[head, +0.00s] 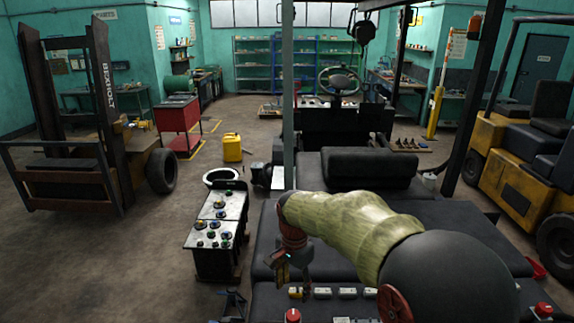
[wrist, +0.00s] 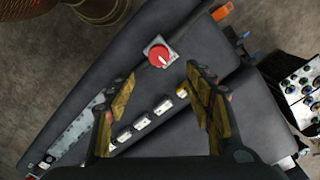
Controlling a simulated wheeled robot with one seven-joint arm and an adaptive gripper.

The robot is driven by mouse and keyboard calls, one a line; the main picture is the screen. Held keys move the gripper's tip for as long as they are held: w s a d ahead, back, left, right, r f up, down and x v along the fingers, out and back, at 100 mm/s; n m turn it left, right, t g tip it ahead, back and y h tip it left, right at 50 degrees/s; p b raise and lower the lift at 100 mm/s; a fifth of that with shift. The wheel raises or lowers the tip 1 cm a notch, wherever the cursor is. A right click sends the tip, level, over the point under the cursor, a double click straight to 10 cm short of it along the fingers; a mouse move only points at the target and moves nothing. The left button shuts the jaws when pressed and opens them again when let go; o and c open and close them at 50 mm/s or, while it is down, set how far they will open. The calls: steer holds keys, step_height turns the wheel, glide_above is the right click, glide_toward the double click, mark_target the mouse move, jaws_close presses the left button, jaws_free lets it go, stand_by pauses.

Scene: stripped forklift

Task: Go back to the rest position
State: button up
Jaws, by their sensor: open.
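My gripper (head: 290,272) hangs at the end of my arm, above the dark padded deck (head: 262,250) of the stripped forklift. In the wrist view my gripper (wrist: 161,76) has its two worn yellow fingers well apart, with nothing held between them. A red knob on a square grey plate (wrist: 159,56) shows just beyond the fingertips. A row of small white switch-like blocks (wrist: 142,123) lies below, seen between the fingers. The same row (head: 347,293) shows near the bottom of the head view.
A control box with several knobs (head: 215,228) stands left of the deck. Posts (head: 288,100) and a steering wheel (head: 338,80) rise beyond. A yellow can (head: 232,147), a red cabinet (head: 178,122) and two other forklifts stand around. Open floor lies at left.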

steer(key=s+d+f+n+t+b, duration=0.2)
steer(key=s+d+f+n+b, duration=0.1)
steer(key=s+d+b, duration=0.2)
steer(key=s+d+f+n+t+b, duration=0.1)
steer(key=s+d+f+n+b, duration=0.1)
steer(key=s+d+b, duration=0.4)
steer(key=s+d+f+n+t+b, duration=0.2)
steer(key=s+b, duration=0.8)
steer(key=s, duration=0.6)
steer(key=d+f+n, duration=0.1)
steer(key=d+f, duration=0.1)
steer(key=d, duration=0.1)
steer(key=shift+s+d+n+t+b, duration=0.2)
steer(key=shift+d+n+t+b, duration=0.1)
steer(key=shift+d+b, duration=0.1)
steer(key=shift+c, duration=1.1)
